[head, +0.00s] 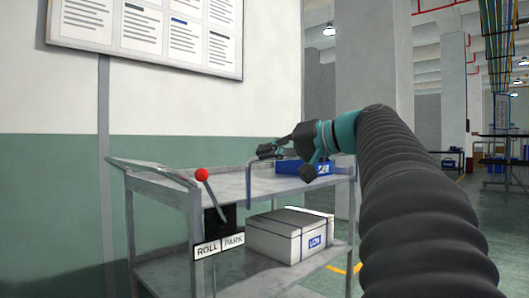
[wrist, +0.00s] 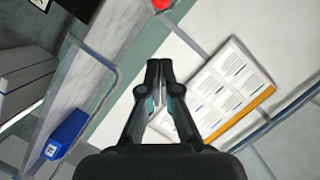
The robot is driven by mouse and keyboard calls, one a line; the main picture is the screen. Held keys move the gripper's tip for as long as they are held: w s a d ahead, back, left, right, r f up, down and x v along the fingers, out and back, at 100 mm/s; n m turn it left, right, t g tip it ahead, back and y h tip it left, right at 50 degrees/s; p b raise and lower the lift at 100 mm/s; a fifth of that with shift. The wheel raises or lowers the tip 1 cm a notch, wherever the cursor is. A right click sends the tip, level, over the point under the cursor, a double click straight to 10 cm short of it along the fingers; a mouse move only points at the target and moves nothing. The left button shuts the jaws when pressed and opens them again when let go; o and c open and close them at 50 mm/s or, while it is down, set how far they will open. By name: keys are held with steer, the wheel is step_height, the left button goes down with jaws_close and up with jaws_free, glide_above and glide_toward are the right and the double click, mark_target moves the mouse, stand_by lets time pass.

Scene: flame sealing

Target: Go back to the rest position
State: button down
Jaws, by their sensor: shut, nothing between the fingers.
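My gripper (head: 272,150) is in the head view, held above the grey cart (head: 228,186) at its far side, with my dark ribbed arm reaching in from the right. In the wrist view my gripper (wrist: 159,66) has its two fingertips together, with nothing between them. It appears clear of the cart's top. A blue box (head: 308,168) with a white label sits on the cart's top, just beyond and below my gripper. The blue box also shows at the lower left of the wrist view (wrist: 68,135).
A red-knobbed lever (head: 202,175) stands at the cart's near end, above a ROLL/PARK sign (head: 219,246). A white strapped box (head: 290,234) rests on the lower shelf. A notice board (head: 150,30) hangs on the wall behind. Open floor lies at the right.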

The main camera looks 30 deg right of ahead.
stand_by(0.3)
steer(key=w+d+f+m+g+h, duration=0.15)
steer(key=d+f+m+h, duration=0.3)
steer(key=f, duration=0.55)
steer(key=s+a+f+g+h+p, duration=0.1)
steer(key=s+f+g, duration=0.1)
steer(key=f, duration=0.5)
steer(key=s+a+f+g+h, duration=0.1)
steer(key=s+f, duration=0.2)
steer(key=f, duration=0.3)
steer(key=s+a+f+n+g+h+p, duration=0.3)
steer(key=s+a+f+n+g+p, duration=0.15)
steer(key=s+a+f, duration=0.75)
steer(key=s+a+f+n+t+y+p, duration=0.1)
steer(key=s+a+n, duration=0.2)
steer(key=s, duration=0.3)
steer(key=shift+a+f+n, duration=0.25)
steer(key=shift+a+n, duration=0.05)
steer(key=shift+a, duration=0.5)
